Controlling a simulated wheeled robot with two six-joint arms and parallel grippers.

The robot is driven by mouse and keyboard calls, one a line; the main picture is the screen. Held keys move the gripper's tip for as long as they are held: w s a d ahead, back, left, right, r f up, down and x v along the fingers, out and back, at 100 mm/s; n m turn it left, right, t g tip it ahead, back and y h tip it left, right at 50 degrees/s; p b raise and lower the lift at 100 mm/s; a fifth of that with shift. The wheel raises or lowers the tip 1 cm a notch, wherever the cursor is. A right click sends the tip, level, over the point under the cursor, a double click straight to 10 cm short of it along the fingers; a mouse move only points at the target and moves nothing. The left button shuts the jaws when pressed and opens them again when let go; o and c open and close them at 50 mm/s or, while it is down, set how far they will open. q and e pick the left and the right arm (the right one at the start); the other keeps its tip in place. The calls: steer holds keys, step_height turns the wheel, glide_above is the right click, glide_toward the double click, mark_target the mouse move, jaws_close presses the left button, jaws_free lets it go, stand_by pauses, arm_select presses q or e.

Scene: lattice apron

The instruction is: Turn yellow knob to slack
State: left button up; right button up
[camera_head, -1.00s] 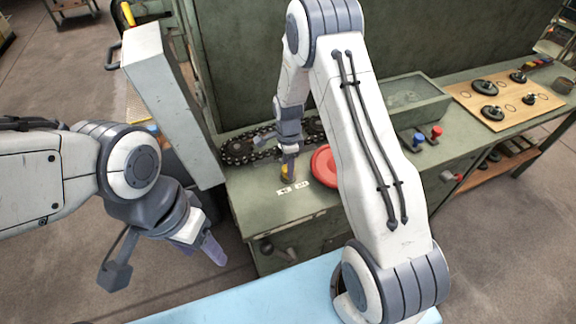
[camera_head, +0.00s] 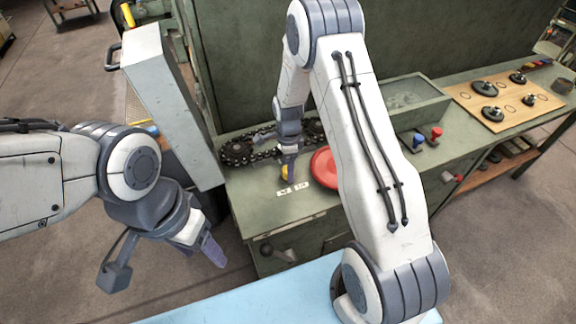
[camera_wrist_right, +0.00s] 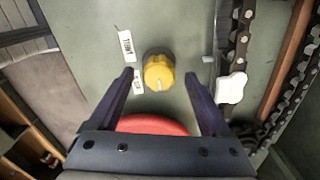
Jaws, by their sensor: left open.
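The yellow knob (camera_wrist_right: 158,73) sits on the green bench top, with a white mark on its lower side in the right wrist view. My right gripper (camera_wrist_right: 159,77) is open, its two fingers on either side of the knob with gaps showing. In the head view the knob (camera_head: 285,173) is partly hidden by this gripper. Two white labels lie left of the knob in the wrist view: one seems to read TIGHT (camera_wrist_right: 126,45), the other label (camera_wrist_right: 138,83) is partly behind a finger. My left gripper (camera_head: 213,251) is open and empty, left of the bench.
A red disc (camera_head: 325,168) lies right of the knob, close to my right gripper. A chain on sprockets (camera_head: 238,153) runs behind it. A grey-white panel (camera_head: 172,110) stands at the left. Blue (camera_head: 418,140) and red (camera_head: 437,132) parts are farther right.

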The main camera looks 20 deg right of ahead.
step_height(320, 180, up, 10)
steer(key=b, duration=0.1)
steer(key=shift+r+b, duration=0.25)
steer(key=shift+b, duration=0.05)
stand_by(0.5)
